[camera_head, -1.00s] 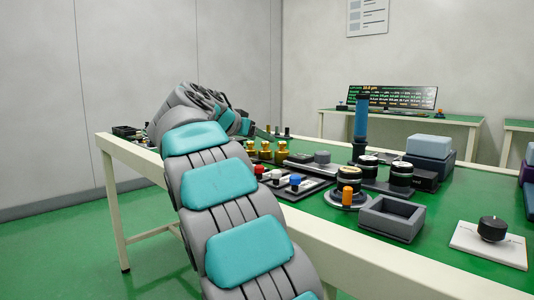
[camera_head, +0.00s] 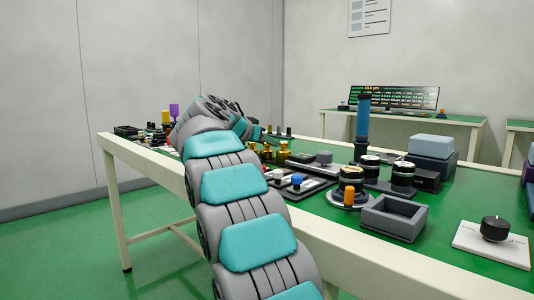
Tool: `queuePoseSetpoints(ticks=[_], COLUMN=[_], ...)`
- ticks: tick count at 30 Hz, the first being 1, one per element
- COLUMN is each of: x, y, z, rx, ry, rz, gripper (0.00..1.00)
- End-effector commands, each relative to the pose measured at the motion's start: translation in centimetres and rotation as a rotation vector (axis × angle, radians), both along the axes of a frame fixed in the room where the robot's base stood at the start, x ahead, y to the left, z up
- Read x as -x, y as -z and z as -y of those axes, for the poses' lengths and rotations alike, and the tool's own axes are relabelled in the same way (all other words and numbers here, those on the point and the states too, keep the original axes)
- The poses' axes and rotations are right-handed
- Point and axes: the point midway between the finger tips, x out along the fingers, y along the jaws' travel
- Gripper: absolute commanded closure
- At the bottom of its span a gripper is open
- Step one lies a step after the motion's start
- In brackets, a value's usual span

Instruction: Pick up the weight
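Several brass weights stand in a row on the green-topped table; the clearest one (camera_head: 283,151) is just right of my arm's end, and another brass weight (camera_head: 268,152) is left of it. A further one is partly hidden behind my arm. My gripper (camera_head: 250,131) is at the far end of the bent arm, above and beside the brass weights. The fingers are small and mostly covered by my wrist, so I cannot tell if they are open or touching anything.
A grey open tray (camera_head: 394,217), a blue upright cylinder (camera_head: 362,118), black-topped round pieces (camera_head: 352,176) and a white plate with a black knob (camera_head: 494,229) crowd the table's right. Yellow and purple pieces (camera_head: 174,110) stand at the far left. Bare floor lies left of the table.

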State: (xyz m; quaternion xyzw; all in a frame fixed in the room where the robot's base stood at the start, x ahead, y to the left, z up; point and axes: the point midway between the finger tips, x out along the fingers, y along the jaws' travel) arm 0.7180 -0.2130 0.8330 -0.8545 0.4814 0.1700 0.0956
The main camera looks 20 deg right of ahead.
Motion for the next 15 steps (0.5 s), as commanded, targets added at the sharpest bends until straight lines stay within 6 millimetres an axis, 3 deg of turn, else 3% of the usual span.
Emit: queuePoseSetpoints(ticks=[1, 7, 15], x=[0.00, 0.00, -0.01], y=[0.01, 0.01, 0.01], z=[-0.02, -0.02, -0.02], rx=[0.000, 0.000, 0.000], ry=[0.000, 0.000, 0.000], rz=[0.000, 0.000, 0.000], gripper=[0.77, 1.00, 1.00])
